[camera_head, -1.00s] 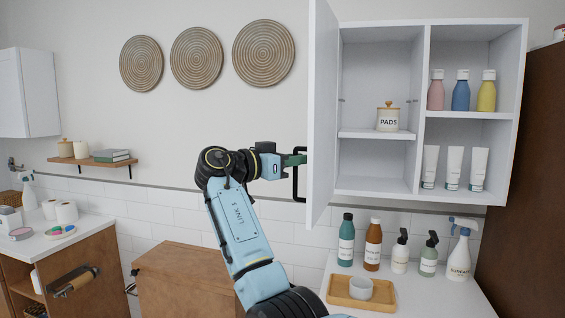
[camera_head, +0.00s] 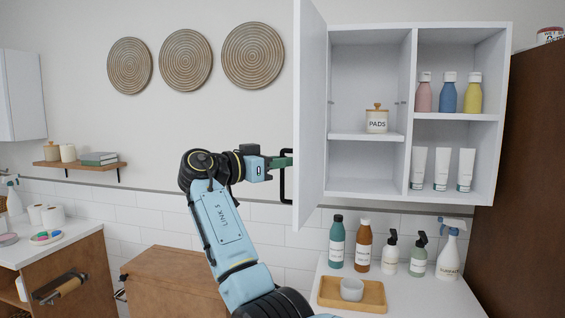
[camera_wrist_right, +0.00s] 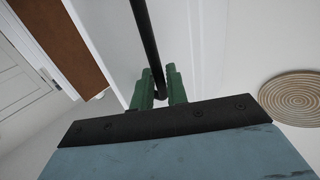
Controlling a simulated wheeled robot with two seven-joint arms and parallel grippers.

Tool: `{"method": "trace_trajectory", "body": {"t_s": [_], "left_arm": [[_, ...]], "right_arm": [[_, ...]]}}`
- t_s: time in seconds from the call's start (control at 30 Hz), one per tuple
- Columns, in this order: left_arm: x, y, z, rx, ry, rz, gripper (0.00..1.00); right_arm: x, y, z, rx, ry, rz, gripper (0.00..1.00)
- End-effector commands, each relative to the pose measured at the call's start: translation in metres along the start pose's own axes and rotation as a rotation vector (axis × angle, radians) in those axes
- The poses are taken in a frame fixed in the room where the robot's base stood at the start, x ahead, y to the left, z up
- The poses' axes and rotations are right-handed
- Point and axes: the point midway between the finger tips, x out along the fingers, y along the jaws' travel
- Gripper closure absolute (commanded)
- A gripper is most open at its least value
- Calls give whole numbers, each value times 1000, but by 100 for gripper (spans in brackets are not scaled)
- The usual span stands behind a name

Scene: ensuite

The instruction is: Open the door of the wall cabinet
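The wall cabinet (camera_head: 412,140) hangs at the upper right with its door (camera_head: 308,120) standing wide open, swung out to the left. Its shelves show fully. A black bar handle (camera_head: 283,187) is on the door's outer face; the door hides part of it. My right gripper (camera_head: 285,162) is at this handle. In the right wrist view, the green fingers of the right gripper (camera_wrist_right: 160,88) sit close on both sides of the black handle bar (camera_wrist_right: 146,45), closed around it. My left gripper is not in view.
Inside the cabinet are a PADS jar (camera_head: 377,120), several bottles and tubes. Below stands a counter with bottles, a spray bottle (camera_head: 450,252) and a wooden tray (camera_head: 330,292). A tall brown cabinet (camera_head: 520,180) stands at the right.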

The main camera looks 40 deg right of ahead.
Motion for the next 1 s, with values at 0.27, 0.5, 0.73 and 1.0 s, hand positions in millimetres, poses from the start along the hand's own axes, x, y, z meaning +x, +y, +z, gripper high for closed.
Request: {"method": "trace_trajectory", "body": {"t_s": [0.27,0.5,0.73,1.0], "left_arm": [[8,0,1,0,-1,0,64],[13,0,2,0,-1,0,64],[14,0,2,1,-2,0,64],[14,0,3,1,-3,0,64]], "right_arm": [[-57,-1,1,0,1,-5,85],[-105,0,0,1,2,-4,85],[-125,0,-1,2,2,-2,85],[-126,0,-1,2,1,-1,85]]}}
